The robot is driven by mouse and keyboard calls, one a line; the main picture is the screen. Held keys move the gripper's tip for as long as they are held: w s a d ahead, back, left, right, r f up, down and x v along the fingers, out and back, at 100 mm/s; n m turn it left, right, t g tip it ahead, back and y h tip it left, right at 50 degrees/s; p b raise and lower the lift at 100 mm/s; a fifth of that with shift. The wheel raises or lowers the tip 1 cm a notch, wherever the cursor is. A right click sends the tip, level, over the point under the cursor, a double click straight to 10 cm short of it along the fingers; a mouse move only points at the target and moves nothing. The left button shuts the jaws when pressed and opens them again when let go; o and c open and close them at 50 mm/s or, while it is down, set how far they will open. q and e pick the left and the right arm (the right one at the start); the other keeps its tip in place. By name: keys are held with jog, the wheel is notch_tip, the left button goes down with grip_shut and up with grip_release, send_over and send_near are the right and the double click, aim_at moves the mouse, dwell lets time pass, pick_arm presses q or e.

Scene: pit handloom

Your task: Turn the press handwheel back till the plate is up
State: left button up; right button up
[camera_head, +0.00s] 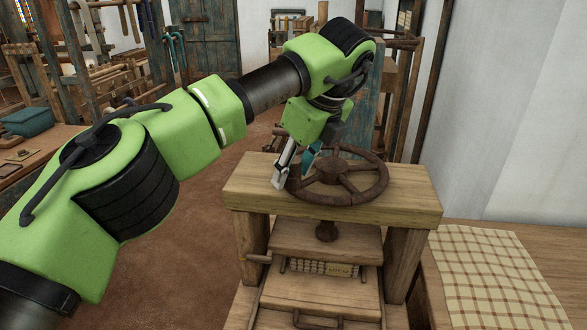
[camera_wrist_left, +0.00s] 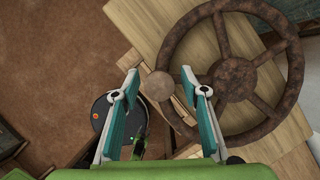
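The brown, rusty handwheel (camera_head: 338,175) lies flat on top of the wooden press beam (camera_head: 410,198). In the left wrist view the wheel (camera_wrist_left: 235,85) fills the right side, with a round knob (camera_wrist_left: 158,85) at its left rim. My left gripper (camera_head: 293,172) is at the wheel's left side. Its fingers (camera_wrist_left: 160,85) are open, one on each side of the knob, with gaps visible. The screw (camera_head: 326,231) runs down to the wooden plate (camera_head: 345,245). The plate is low, close over a pale labelled stack (camera_head: 308,267); contact is unclear. My right gripper is not in view.
A table with a checked cloth (camera_head: 495,275) stands right of the press, by a white wall (camera_head: 510,110). A bench with a teal box (camera_head: 28,120) is at the left. Brown floor (camera_head: 190,240) is open left of the press.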

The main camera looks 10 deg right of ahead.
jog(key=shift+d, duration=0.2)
pick_arm(q)
jog(key=v, duration=0.7)
jog(key=shift+s+d+r, duration=0.1)
jog(key=shift+d+r, duration=0.05)
jog(key=shift+r, duration=0.05)
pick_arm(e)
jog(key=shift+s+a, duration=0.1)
